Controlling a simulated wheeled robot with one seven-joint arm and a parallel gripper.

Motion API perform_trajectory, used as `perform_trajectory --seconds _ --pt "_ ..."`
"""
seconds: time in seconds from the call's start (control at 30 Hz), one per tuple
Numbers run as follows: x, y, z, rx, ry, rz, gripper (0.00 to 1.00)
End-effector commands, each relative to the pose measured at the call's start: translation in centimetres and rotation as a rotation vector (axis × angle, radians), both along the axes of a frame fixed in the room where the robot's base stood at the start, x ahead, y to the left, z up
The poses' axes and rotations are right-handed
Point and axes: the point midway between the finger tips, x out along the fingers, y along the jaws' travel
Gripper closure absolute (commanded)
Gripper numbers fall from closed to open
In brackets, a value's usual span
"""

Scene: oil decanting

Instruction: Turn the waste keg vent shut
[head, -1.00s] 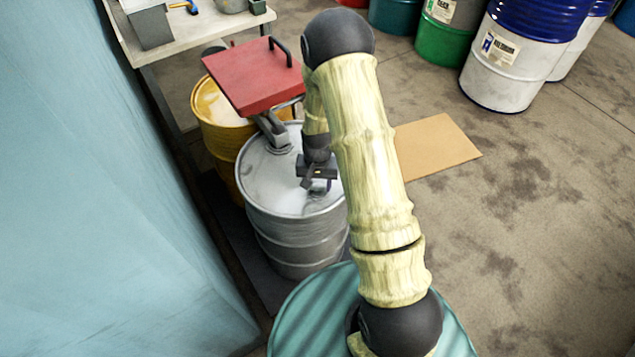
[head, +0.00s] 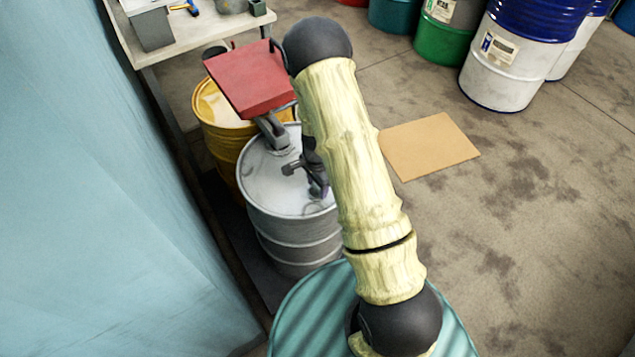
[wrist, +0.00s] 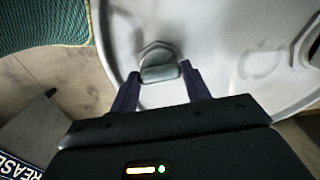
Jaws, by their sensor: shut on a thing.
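The waste keg (head: 290,230) is a silver-grey drum standing left of my arm in the head view. Its pale lid (wrist: 220,40) fills much of the wrist view. The vent (wrist: 157,55) is a small metal fitting with a rounded bar, near the lid's edge. My gripper (wrist: 160,76) has its two dark fingers on either side of the bar, shut on it. In the head view my gripper (head: 318,190) is low at the right side of the lid, partly hidden by my arm, and the vent is hard to make out.
A red lid-like box (head: 255,78) with a handle stands over the keg's back on a grey fitting (head: 272,130). A yellow drum (head: 225,130) is behind. A blue curtain (head: 100,200) hangs left. Cardboard (head: 430,147) lies on open floor at right.

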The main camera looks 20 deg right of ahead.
Motion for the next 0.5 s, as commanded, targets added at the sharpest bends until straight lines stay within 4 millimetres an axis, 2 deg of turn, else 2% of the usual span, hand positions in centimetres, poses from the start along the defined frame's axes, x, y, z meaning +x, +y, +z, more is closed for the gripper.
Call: perform_trajectory --seconds 0.5 --pt "0.02 0.03 0.01 0.0 -0.001 -0.064 0.76"
